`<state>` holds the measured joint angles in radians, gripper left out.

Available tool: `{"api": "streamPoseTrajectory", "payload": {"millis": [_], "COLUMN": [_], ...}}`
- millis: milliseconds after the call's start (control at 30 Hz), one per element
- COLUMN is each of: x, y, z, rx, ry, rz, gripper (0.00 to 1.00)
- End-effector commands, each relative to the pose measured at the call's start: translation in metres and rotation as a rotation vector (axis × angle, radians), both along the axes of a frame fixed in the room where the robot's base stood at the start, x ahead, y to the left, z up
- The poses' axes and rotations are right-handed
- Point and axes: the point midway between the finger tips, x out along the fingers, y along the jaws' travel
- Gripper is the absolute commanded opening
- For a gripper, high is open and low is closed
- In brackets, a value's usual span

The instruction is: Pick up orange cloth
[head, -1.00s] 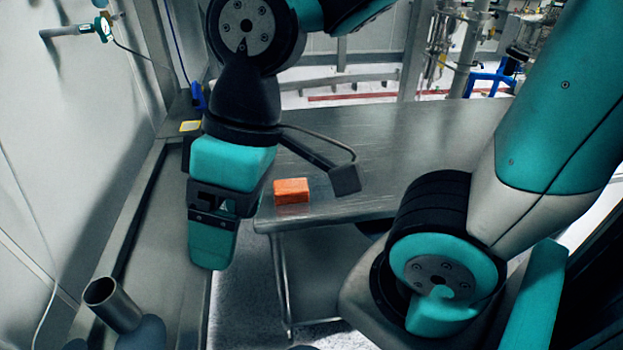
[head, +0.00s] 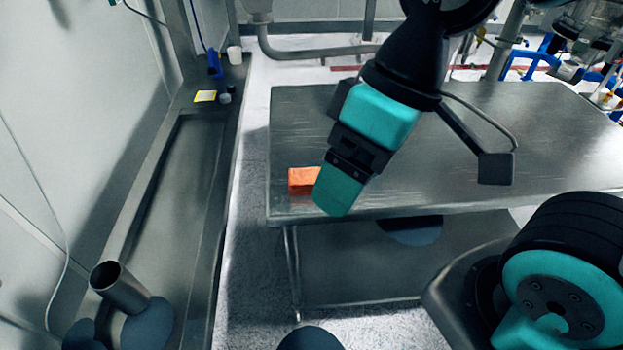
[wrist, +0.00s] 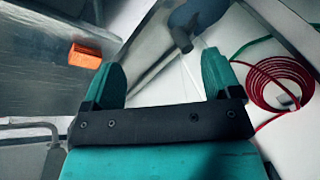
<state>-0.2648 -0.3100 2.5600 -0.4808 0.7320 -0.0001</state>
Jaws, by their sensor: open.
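The orange cloth (head: 303,180) is a small folded block lying on the metal table (head: 470,130), near its left front corner. My gripper (head: 338,192) is in front of and just right of the cloth in the head view and hides its right end. In the wrist view, the cloth (wrist: 85,56) lies to the left of the left finger, outside the jaws. The gap between the two teal fingers (wrist: 160,80) is wide and empty. The gripper is open and does not appear to touch the cloth.
A long metal trough (head: 170,200) runs along the left wall, with a metal cup-like tube (head: 120,288) at its near end. A yellow item (head: 205,96) and a blue item (head: 214,63) sit at its far end. The table's right side is clear. Red hose (wrist: 280,85) coils on the floor.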

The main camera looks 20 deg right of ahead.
Motion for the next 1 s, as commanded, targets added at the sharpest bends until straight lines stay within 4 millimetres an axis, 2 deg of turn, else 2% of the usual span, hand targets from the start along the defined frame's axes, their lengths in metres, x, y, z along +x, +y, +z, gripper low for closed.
{"api": "streamPoseTrajectory", "payload": {"millis": [467,500,633,767,1000], "x": [0.000,0.000,0.008,0.039,0.131], "y": [0.000,0.000,-0.001,-0.007,-0.037], "z": [0.000,0.000,-0.001,-0.008,-0.039], "rx": [0.000,0.000,0.001,0.006,0.045], "ry": [0.000,0.000,0.022,0.119,0.423], "rz": [0.000,0.000,-0.067,-0.349,-1.226], "gripper": [0.84,0.88,0.88,0.88,0.88]}}
